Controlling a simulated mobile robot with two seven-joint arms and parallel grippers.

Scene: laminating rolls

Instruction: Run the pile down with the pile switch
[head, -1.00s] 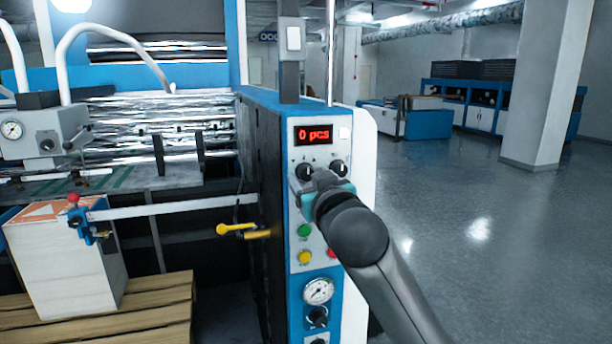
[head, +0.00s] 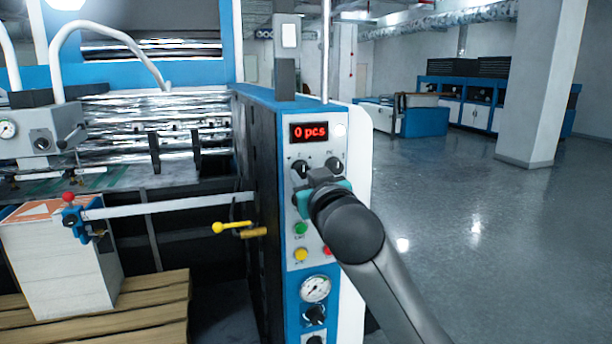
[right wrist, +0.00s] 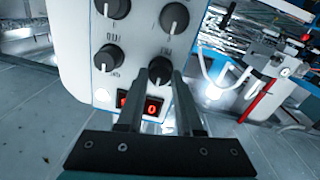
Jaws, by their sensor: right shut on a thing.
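The control panel (head: 307,215) is on the front of the blue machine column, with a red display (head: 309,132) reading "0 pcs". Two black knobs sit below it. The left one, which I take for the pile switch (head: 299,168), also shows in the right wrist view (right wrist: 159,68); its label is not readable. My right gripper (right wrist: 159,73) is shut on this knob, one finger on each side. In the head view the right gripper (head: 316,181) hides part of the panel. The white pile (head: 62,262) with an orange top sheet stands on a wooden pallet (head: 130,312). My left gripper is not in view.
Green (head: 301,228) and yellow (head: 301,254) buttons and a gauge (head: 315,288) lie below the gripper. A yellow-handled lever (head: 232,227) sticks out left of the panel. Open floor (head: 470,240) lies to the right, with a pillar (head: 532,85) behind.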

